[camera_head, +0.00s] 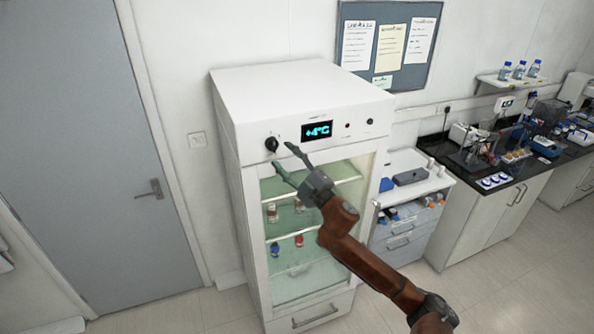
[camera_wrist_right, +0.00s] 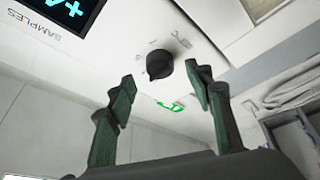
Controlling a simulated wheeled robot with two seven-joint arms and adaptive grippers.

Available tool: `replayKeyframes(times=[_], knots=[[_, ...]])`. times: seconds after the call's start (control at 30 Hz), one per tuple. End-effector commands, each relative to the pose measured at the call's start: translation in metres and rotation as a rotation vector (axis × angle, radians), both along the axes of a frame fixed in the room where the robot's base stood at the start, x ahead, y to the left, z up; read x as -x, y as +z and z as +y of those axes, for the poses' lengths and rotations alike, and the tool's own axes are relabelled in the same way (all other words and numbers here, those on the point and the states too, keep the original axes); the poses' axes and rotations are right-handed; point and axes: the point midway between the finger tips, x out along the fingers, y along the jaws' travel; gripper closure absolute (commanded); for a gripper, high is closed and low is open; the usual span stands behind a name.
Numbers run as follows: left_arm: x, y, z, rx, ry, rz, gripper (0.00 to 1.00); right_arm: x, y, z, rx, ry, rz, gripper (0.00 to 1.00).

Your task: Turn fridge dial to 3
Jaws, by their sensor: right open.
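The fridge (camera_head: 300,83) is a tall white cabinet with a glass door. Its black dial (camera_head: 271,143) sits on the upper front panel, left of the lit display (camera_head: 317,130) reading +4°C. The dial (camera_wrist_right: 159,65) also shows in the right wrist view, beyond the fingertips and between them in the picture. My right gripper (camera_head: 283,159) is open and empty, just below and right of the dial in the head view. Its two fingers (camera_wrist_right: 163,88) stand apart in the wrist view and do not touch the dial. My left gripper is not in view.
A grey door (camera_head: 90,140) is at the left. A drawer unit (camera_head: 410,205) stands right of the fridge, and a dark lab bench (camera_head: 510,170) with equipment is beyond it. The floor (camera_head: 500,270) at the lower right is clear.

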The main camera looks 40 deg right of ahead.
Motion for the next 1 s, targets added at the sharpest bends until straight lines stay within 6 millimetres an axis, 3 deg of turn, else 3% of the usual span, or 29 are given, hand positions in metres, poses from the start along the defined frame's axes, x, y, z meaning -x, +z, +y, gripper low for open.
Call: replayKeyframes(times=[0.2, 0.4, 1.0], knots=[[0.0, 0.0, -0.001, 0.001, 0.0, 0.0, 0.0, 0.043, -0.013, -0.003, 0.0, 0.0, 0.001, 0.52], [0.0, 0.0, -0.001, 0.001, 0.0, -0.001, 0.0, 0.066, -0.019, -0.005, -0.001, 0.001, 0.001, 0.52], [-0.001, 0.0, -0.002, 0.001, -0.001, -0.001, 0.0, 0.074, -0.02, -0.005, 0.0, 0.0, 0.0, 0.52]])
